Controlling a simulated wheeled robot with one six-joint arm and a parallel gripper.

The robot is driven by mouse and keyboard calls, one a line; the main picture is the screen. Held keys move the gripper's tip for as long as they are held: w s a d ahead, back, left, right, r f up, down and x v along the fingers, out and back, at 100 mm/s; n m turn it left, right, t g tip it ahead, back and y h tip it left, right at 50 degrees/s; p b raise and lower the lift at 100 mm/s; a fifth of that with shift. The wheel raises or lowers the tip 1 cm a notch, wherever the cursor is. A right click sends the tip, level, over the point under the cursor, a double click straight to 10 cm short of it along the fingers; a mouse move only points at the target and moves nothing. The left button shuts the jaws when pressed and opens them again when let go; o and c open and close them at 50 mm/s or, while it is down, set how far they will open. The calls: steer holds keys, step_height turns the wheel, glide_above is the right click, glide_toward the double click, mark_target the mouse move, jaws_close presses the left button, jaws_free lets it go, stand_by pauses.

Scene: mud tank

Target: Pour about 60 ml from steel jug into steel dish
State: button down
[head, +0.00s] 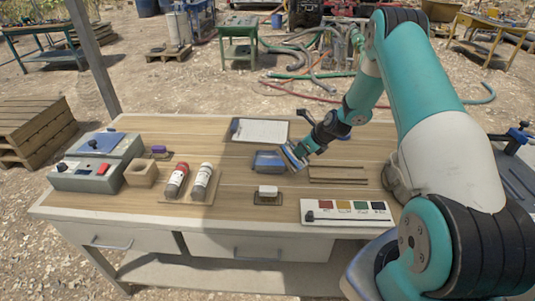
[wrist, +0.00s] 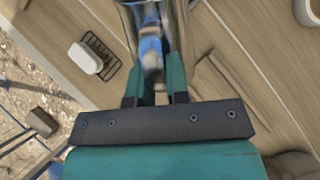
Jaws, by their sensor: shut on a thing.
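My gripper (head: 293,157) is low over the middle of the table, shut on a shiny vessel that I take for the steel jug (head: 268,161). The jug shows bluish reflections and lies to the left of the fingers in the head view. In the wrist view the fingers (wrist: 155,88) close around the shiny jug (wrist: 153,25), whose far end is cut off by the top edge. I cannot tell how far it tilts or what is inside. The steel dish cannot be clearly made out. A pale round vessel (wrist: 308,12) is cut off at the wrist view's corner.
A white block on a black rack (head: 268,190) sits in front of the jug. Two bottles (head: 188,183), a wooden block (head: 140,173) and a grey device (head: 95,165) stand left.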

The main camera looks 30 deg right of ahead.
steer(key=shift+w+a+r+g+h+p, duration=0.15)
steer(key=shift+w+g+h+p, duration=0.25)
steer(key=shift+g+p, duration=0.4)
steer(key=shift+w+a+r+g+p, duration=0.3)
steer(key=shift+w+r+g+p, duration=0.25)
steer(key=shift+w+g, duration=0.4)
stand_by(1.9)
steer(key=shift+s+f, duration=0.1)
steer(key=shift+s, duration=0.1)
steer(key=s+d+f+t+b, duration=0.1)
steer(key=s+f+t+b, duration=0.1)
steer(key=t+b, duration=0.1)
steer(key=shift+s+d+y, duration=0.3)
steer(key=shift+s+d, duration=0.05)
steer(key=shift+w+a+r+t+y+b, duration=0.15)
steer(key=shift+w+a+t+b, duration=0.1)
steer(key=shift+a, duration=0.2)
steer(key=shift+w+a+r+t+y+b, duration=0.1)
steer(key=shift+a+r+t+y+b, duration=0.1)
steer(key=shift+a, duration=0.25)
steer(key=shift+s+d+f+b, duration=0.2)
steer(key=shift+b, duration=0.1)
steer(key=shift+s+d+t, duration=0.25)
steer(key=shift+d+t, duration=0.15)
steer(key=shift+d, duration=0.1)
steer(key=shift+a+r, duration=0.1)
steer(key=shift+r, duration=0.05)
